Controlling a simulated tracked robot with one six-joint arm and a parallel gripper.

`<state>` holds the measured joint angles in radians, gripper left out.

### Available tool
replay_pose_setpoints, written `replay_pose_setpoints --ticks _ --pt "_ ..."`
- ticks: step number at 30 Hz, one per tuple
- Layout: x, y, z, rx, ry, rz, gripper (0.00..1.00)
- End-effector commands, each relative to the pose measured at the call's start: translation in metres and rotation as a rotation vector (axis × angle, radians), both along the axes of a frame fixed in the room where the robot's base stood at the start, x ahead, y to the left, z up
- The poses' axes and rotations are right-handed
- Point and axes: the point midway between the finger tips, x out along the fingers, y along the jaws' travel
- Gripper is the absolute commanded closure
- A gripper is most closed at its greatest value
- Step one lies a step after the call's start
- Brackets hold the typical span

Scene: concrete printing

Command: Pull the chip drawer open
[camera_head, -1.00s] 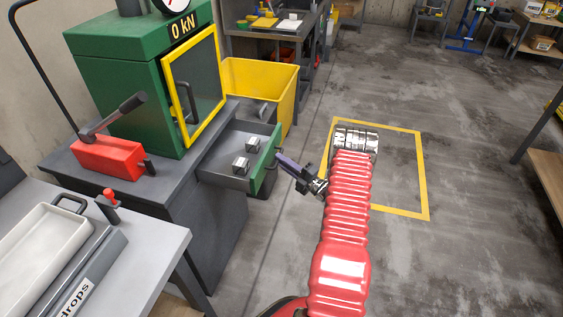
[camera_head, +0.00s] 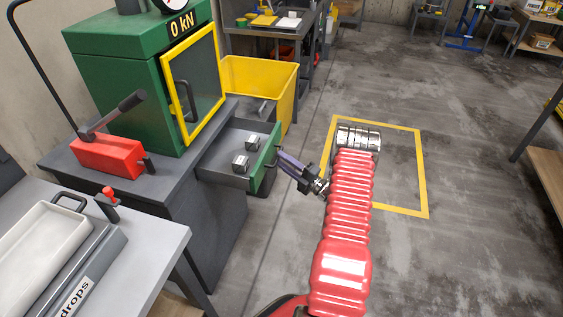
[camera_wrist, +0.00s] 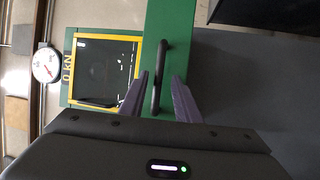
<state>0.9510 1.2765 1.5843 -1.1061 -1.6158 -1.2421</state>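The chip drawer (camera_head: 222,158) stands pulled out of the grey bench under the green press, with its inside in view. It has a green front (camera_head: 264,158) and holds two small grey metal blocks (camera_head: 240,164). Its dark bar handle (camera_wrist: 164,62) shows in the wrist view. My gripper (camera_head: 281,160) is at the drawer front. In the wrist view the two purple fingers of my gripper (camera_wrist: 159,88) are apart, one on each side of the handle, with a visible gap on both sides.
The green press (camera_head: 125,85) with its yellow-framed door stands on the bench. A yellow bin (camera_head: 262,78) is behind the drawer. A red lever box (camera_head: 107,156) and a white tray (camera_head: 35,245) are at the left.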

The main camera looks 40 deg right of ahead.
Motion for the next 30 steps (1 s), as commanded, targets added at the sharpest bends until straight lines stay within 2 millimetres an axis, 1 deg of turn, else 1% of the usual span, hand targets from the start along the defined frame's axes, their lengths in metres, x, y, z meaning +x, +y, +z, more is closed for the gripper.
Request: replay_pose_setpoints --ticks 5,18,21,25,30 --pt "-0.023 -0.005 -0.004 0.001 0.0 -0.003 0.7" --pt "-0.097 -0.017 -0.019 0.003 0.003 -0.001 0.7" --pt "-0.111 -0.02 -0.021 0.002 0.002 -0.001 0.7" --pt "-0.123 -0.021 -0.023 0.002 0.001 0.0 0.7" --pt "-0.127 -0.021 -0.024 0.001 0.002 0.002 0.7"
